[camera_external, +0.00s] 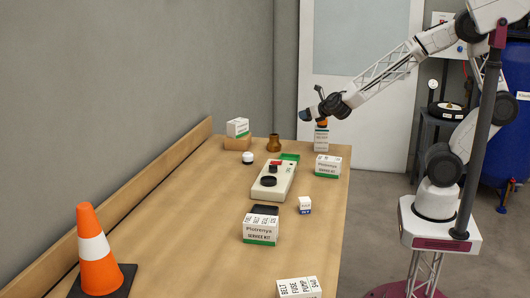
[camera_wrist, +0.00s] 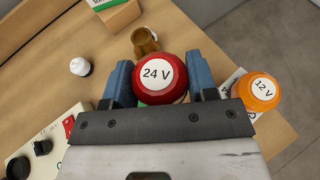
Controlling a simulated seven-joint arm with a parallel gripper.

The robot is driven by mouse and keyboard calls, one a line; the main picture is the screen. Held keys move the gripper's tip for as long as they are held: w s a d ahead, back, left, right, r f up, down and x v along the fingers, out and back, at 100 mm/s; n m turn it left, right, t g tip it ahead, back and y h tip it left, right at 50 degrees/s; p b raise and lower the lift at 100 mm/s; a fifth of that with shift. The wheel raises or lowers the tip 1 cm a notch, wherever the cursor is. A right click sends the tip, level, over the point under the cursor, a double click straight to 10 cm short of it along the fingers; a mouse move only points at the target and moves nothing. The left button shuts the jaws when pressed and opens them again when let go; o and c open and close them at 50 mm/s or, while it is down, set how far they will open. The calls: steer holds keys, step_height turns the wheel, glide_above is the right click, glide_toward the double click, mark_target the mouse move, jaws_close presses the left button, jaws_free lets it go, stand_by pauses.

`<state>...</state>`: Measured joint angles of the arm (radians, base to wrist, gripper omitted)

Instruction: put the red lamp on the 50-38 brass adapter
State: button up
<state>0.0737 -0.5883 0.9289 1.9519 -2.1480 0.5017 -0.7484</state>
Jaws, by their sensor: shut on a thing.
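The red lamp (camera_wrist: 163,91), with a round white "24 V" label, sits between the blue fingers of my gripper (camera_wrist: 159,68) in the wrist view. My gripper is shut on it. In the external view the brass adapter (camera_external: 273,143) stands upright at the far end of the bench. My gripper (camera_external: 307,115) is above the bench to its right there, and I cannot make out the red lamp. No size marking is readable on the adapter.
An orange "12 V" lamp (camera_wrist: 260,92) sits on a white box (camera_external: 321,140), close to my gripper. A white-topped knob (camera_external: 248,157), a beige control box (camera_external: 272,180) and several kit boxes stand around. A cone (camera_external: 98,255) is at the near left. The left bench middle is clear.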

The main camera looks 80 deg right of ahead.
steer(key=shift+f, duration=2)
glide_above(274, 135)
steer(key=shift+d+f, duration=0.25)
steer(key=shift+f, duration=0.5)
steer(key=shift+f, duration=1.75)
steer(key=shift+f, duration=0.1)
steer(key=o, duration=0.9)
steer(key=shift+o, duration=0.2)
